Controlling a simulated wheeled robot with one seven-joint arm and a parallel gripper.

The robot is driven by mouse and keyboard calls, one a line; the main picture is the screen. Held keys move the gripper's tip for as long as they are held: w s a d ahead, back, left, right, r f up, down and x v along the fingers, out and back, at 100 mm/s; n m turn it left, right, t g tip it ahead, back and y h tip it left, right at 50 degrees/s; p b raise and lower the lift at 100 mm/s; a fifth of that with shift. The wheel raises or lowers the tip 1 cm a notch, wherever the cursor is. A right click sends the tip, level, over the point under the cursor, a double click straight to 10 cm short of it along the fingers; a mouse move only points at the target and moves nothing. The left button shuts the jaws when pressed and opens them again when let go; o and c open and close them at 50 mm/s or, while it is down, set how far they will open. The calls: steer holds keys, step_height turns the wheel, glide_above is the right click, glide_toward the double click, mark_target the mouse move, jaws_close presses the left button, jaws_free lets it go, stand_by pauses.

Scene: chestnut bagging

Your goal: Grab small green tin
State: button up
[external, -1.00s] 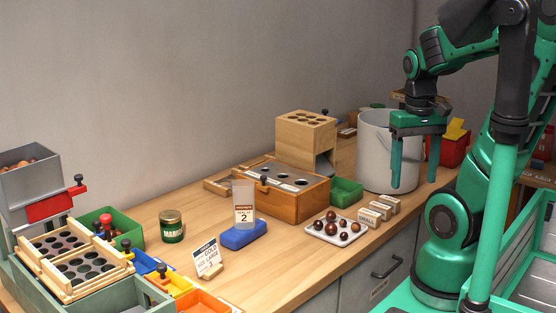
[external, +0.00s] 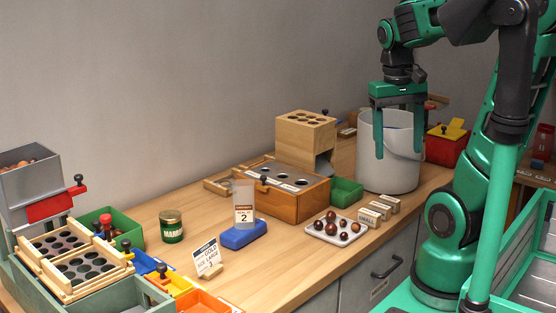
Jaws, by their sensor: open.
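My gripper (external: 398,154) is open and empty, fingers pointing down. It is in front of or above the white bucket at the right, far from the tin. The tin is fully visible.
A blue stand with a card (external: 243,236) and a small sign (external: 207,257) are right of the tin. A green bin (external: 122,226) is left of it. A wooden box (external: 298,204), chestnut tray (external: 331,231) and bucket (external: 372,172) stand between tin and gripper.

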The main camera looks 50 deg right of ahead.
steer(key=w+a+f+m+y, duration=0.15)
steer(key=w+a+f, duration=0.25)
steer(key=w+a, duration=0.5)
steer(key=w+a+f+m+g+y, duration=0.1)
steer(key=w+a+f+y, duration=0.3)
steer(key=w, duration=0.9)
steer(key=w+a+f+m, duration=0.2)
steer(key=w+a+f, duration=0.1)
steer(key=w+a, duration=0.7)
steer(key=w+r+m+t+y, duration=0.2)
steer(key=w+r+m+y, duration=0.65)
steer(key=w, duration=0.75)
steer(key=n, duration=0.2)
glide_toward(163, 229)
steer(key=shift+s+r, duration=0.1)
steer(key=shift+s, duration=0.1)
steer(key=shift+a+f, duration=0.2)
steer(key=shift+a, duration=0.1)
steer(key=x, duration=0.4)
steer(key=shift+a, duration=0.15)
steer(key=shift+w+x, duration=0.15)
steer(key=shift+x, duration=1.35)
steer(key=shift+w+x, duration=0.15)
steer(key=shift+x, duration=1.3)
steer(key=shift+f, duration=0.1)
